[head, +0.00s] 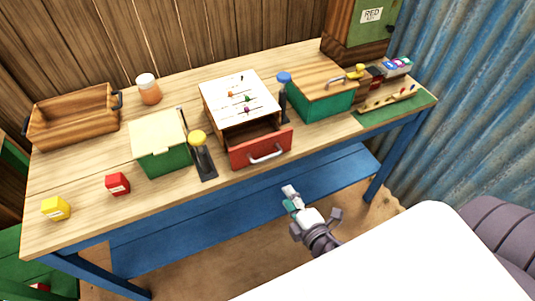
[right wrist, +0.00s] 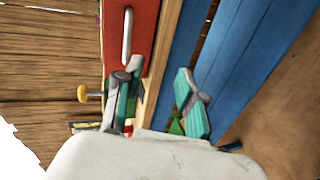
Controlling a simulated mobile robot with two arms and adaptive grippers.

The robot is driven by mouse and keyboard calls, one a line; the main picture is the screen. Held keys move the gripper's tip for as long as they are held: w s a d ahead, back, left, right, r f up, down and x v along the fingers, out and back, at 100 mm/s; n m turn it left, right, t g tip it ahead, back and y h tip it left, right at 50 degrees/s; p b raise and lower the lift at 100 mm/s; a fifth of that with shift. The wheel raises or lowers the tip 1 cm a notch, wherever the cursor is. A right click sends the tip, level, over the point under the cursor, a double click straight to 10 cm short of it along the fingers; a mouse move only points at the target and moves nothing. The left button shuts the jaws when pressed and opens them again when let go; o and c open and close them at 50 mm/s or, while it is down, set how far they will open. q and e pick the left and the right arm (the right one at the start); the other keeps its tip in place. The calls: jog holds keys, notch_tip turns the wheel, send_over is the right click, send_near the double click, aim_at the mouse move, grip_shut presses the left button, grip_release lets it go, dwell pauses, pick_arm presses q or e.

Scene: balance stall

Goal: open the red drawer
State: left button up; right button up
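The red drawer (head: 248,151) sits under the white-topped box (head: 238,98) and stands pulled partly out, with its dark inside showing behind the front. Its silver bar handle (head: 266,154) is free, with nothing gripping it. My right gripper (head: 306,208) is in front of the table, below and to the right of the handle, apart from it. In the right wrist view, the right gripper (right wrist: 160,82) has its fingers spread and nothing between them. The handle (right wrist: 127,36) shows there beyond the left finger. My left gripper is not in view.
On the table (head: 75,195) stand a green box with a cream lid (head: 159,139), a yellow-knobbed lever (head: 202,158), a blue-knobbed lever (head: 284,95), and a green box with a wooden lid (head: 322,104). A blue shelf (head: 225,212) runs below. Floor space lies in front.

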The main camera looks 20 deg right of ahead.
jog(key=n+t, duration=0.1)
send_near(267, 156)
jog(key=p+x, duration=0.1)
jog(key=x, duration=0.2)
jog(key=p+x, duration=0.1)
jog(key=x, duration=0.2)
jog(key=p+x, duration=0.1)
jog(key=x, duration=0.3)
jog(key=shift+f, duration=0.35)
grip_shut()
